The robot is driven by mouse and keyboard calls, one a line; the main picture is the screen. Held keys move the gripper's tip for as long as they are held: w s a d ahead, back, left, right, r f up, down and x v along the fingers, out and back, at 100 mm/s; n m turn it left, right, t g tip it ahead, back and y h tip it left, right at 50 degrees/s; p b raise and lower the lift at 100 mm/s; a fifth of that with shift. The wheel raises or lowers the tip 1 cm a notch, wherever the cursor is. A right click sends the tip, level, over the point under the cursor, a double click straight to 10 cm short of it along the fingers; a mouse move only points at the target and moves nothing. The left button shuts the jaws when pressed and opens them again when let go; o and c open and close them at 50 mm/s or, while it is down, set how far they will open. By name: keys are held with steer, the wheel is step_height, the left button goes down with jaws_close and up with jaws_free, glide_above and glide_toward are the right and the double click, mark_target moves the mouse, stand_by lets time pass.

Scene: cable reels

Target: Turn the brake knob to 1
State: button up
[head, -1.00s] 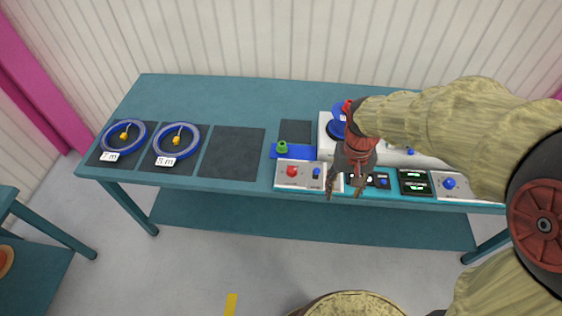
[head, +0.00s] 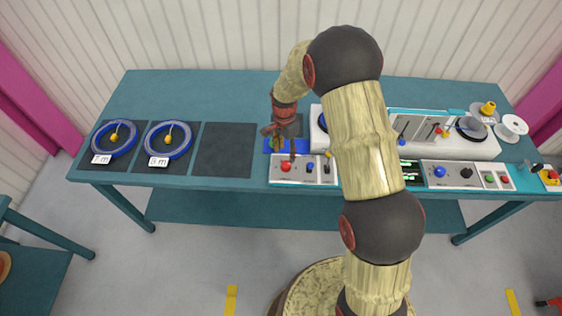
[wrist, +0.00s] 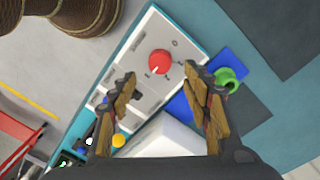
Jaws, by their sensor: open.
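A red knob (head: 286,166) sits on a pale control panel (head: 322,180) at the table's front edge. In the wrist view the red knob (wrist: 159,62) has small marks around it, too small to read. I cannot tell from its label whether it is the brake knob. My gripper (head: 280,145) is open and empty, pointing down just behind that panel. In the wrist view my gripper (wrist: 162,76) has its fingers apart, with the red knob ahead of and between the tips, not touched.
A green piece (wrist: 228,77) on a blue strip (head: 302,146) lies close to my right finger in the wrist view. A yellow knob (wrist: 119,140) and a white block are near. A blue knob (head: 439,171) and black knob (head: 466,173) are further right. Blue cable coils (head: 168,140) lie left.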

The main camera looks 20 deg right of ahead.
mark_target(286, 164)
steer(key=shift+f+m, duration=0.25)
steer(key=shift+m, duration=0.15)
steer(key=shift+s+d+f+b, duration=0.1)
steer(key=shift+f+b, duration=0.25)
steer(key=shift+f, duration=3.25)
steer(key=shift+c, duration=0.8)
steer(key=c, duration=1)
